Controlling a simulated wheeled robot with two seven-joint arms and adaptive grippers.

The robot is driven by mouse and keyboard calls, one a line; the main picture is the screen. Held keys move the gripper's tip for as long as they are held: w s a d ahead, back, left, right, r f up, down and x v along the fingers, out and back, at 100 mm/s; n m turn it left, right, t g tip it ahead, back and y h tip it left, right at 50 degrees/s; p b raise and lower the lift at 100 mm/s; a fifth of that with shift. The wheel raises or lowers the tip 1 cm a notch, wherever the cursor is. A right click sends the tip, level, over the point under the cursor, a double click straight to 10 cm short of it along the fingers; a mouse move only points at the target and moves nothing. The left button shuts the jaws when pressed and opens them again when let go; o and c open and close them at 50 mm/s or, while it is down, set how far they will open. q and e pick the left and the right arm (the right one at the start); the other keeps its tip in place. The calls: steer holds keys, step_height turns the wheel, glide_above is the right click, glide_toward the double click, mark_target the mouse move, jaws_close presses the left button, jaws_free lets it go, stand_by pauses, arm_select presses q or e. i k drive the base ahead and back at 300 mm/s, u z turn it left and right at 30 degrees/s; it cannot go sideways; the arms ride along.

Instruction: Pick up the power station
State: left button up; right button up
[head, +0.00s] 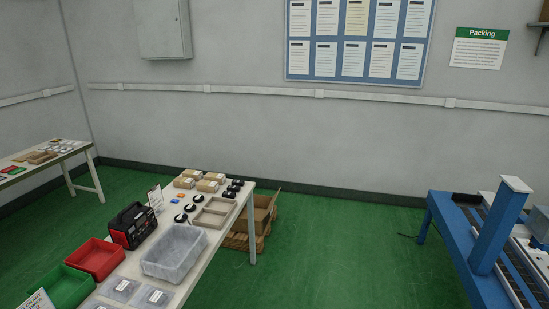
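The power station (133,225) is a black and red box with a handle on top. It stands upright on the white table (207,258) in the lower left of the head view, near the table's left edge. Neither of my grippers shows in the head view, and nothing is seen touching the power station.
Red (96,259) and green (62,287) bins and a clear tub (175,252) crowd the power station. Small cartons (205,186) and a tan tray (214,212) sit behind. A blue conveyor (465,245) stands at right. Green floor (330,255) between is clear.

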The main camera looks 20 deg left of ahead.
mark_target(133, 224)
steer(key=u, duration=0.35)
steer(key=i, duration=1.9)
steer(key=u, duration=0.5)
